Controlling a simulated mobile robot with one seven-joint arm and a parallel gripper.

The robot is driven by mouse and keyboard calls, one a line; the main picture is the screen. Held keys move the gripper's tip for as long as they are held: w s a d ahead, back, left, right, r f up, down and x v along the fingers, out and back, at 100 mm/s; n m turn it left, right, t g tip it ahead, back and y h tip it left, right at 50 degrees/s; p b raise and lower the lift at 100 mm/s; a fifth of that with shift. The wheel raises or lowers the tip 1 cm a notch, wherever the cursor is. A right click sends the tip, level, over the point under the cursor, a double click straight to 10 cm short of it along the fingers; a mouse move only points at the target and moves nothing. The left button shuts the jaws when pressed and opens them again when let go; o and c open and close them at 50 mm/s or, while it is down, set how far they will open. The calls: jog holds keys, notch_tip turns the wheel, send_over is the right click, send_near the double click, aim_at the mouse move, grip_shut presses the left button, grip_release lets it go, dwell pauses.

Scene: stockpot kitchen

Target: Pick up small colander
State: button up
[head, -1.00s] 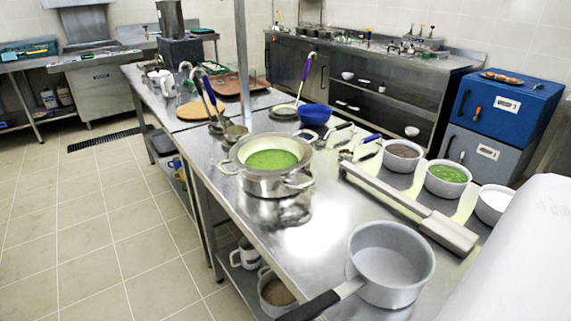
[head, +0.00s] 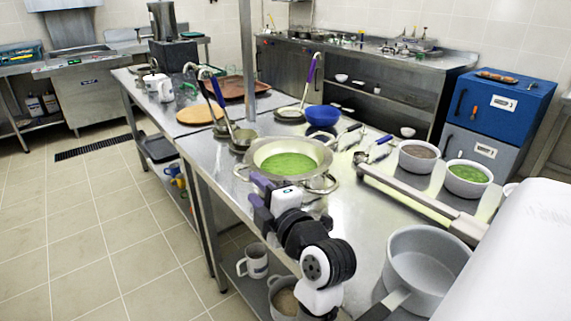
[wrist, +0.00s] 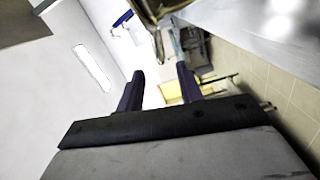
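A wide-rimmed metal vessel (head: 262,150), which may be the small colander, sits in or on a two-handled metal pot (head: 318,185) on the steel table, with green contents inside. I cannot make out any holes in it. My gripper (head: 251,187) is in front of the pot near the table's left edge, its purple fingers pointing left. In the wrist view my gripper (wrist: 160,72) has its two dark fingers apart with nothing between them. The colander cannot be made out for certain in the wrist view.
A grey saucepan (head: 428,268) stands at the table's front right. Bowls of brown (head: 418,157) and green food (head: 467,179) are at the right. A blue bowl (head: 322,115) and long-handled ladles (head: 218,108) are behind the pot. Mugs stand on the lower shelf.

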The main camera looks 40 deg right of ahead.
aim_at(248, 181)
jog(key=shift+w+d, duration=0.2)
jog(key=w, duration=0.2)
jog(key=w+p, duration=0.1)
jog(key=w, duration=0.3)
jog(key=shift+w+d+f+p, duration=0.1)
jog(key=shift+w+d+p, duration=0.2)
jog(key=shift+w+d, duration=0.1)
grip_shut()
